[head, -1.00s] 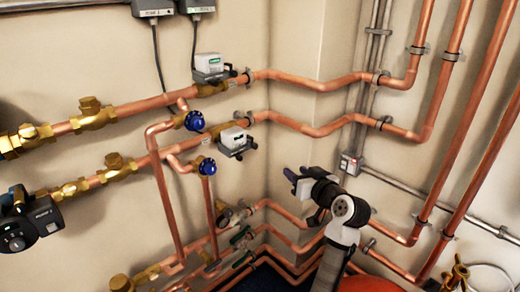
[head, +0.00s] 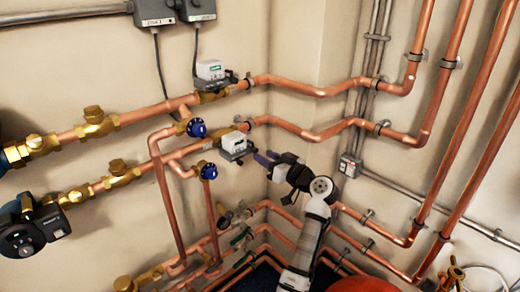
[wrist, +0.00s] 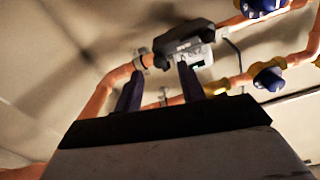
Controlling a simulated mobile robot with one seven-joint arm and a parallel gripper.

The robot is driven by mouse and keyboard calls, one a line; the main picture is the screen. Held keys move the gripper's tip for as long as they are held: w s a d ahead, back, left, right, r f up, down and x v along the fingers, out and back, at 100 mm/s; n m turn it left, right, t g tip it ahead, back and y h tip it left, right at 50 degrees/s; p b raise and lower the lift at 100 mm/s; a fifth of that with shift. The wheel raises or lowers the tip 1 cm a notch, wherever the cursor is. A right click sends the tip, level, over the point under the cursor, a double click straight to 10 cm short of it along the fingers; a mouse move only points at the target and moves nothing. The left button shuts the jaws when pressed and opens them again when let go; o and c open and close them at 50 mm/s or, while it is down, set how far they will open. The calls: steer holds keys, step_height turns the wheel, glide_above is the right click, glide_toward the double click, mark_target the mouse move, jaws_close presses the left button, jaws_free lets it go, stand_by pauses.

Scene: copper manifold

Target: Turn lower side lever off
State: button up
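I cannot tell which one the task names. My gripper (head: 264,158) is raised well above them, pointing left, close to the right end of the lower grey-and-white valve box (head: 234,144). In the wrist view my gripper's two dark fingers (wrist: 160,90) stand apart with nothing held between them. A grey-and-white valve box (wrist: 185,50) shows just beyond the fingertips; contact cannot be told. No green lever shows in the wrist view.
An upper valve box (head: 212,70) and two blue knobs, the upper (head: 196,128) and lower (head: 208,171), are on the left pipes. Copper pipes (head: 440,180) run down the right wall. A red rounded object (head: 362,288) lies at the bottom.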

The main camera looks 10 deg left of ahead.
mark_target(252, 147)
steer(key=x, duration=0.3)
steer(key=shift+w+a+p, duration=0.1)
steer(key=shift+a+p, duration=0.05)
steer(key=shift+p, duration=0.2)
jaws_close()
